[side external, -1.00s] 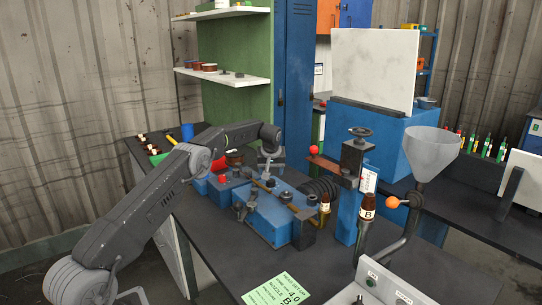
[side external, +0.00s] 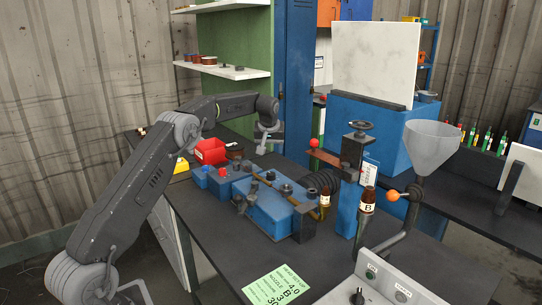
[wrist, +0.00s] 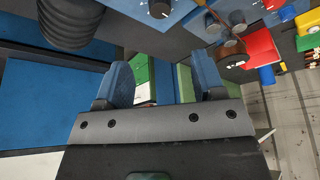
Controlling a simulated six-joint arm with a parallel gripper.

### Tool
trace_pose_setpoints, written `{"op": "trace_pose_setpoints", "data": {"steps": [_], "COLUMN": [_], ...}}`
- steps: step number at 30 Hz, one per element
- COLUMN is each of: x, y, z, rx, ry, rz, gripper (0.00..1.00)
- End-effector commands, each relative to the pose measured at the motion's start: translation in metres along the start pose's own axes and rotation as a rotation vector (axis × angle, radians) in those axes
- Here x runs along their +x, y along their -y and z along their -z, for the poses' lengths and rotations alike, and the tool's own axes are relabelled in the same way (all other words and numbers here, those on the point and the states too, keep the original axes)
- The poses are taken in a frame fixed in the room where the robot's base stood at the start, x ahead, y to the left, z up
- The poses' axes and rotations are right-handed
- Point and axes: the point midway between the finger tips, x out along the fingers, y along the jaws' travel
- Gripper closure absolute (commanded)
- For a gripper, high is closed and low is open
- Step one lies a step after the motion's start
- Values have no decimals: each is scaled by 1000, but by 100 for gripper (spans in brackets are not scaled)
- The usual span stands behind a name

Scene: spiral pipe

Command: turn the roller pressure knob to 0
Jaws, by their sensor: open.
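The blue machine (side external: 268,213) stands on the dark table, with several dark knobs on top. One dark knob (side external: 287,189) is on its larger block and another (side external: 246,166) is farther back; a red knob (side external: 222,172) is on the left block. A dark knob (wrist: 160,8) shows at the top of the wrist view. The grey panel at the front right has a black knob (side external: 357,297). No readable label tells me which is the roller pressure knob. My gripper (side external: 268,143) is raised behind the machine, apart from the knobs. In the wrist view its jaws (wrist: 162,82) are open and empty.
A green note card (side external: 278,287) lies at the table's front. A red bin (side external: 210,151) stands beyond the machine's left end. A post with a handwheel (side external: 361,126), brown bottles (side external: 367,199) and a grey funnel (side external: 430,147) stand to the right.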

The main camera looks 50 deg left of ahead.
Motion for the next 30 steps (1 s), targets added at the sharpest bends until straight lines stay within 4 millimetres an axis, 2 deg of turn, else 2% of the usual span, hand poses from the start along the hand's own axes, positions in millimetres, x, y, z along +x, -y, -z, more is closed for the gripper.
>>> {"op": "trace_pose_setpoints", "data": {"steps": [5,8,24,30], "x": [2,11,113,131], "y": [6,5,2,1], "z": [0,0,-1,0], "rx": [78,79,77,77], "ry": [-1,-1,-1,-2], "rz": [-32,-32,-32,-32], "gripper": [37,37,37,37]}}
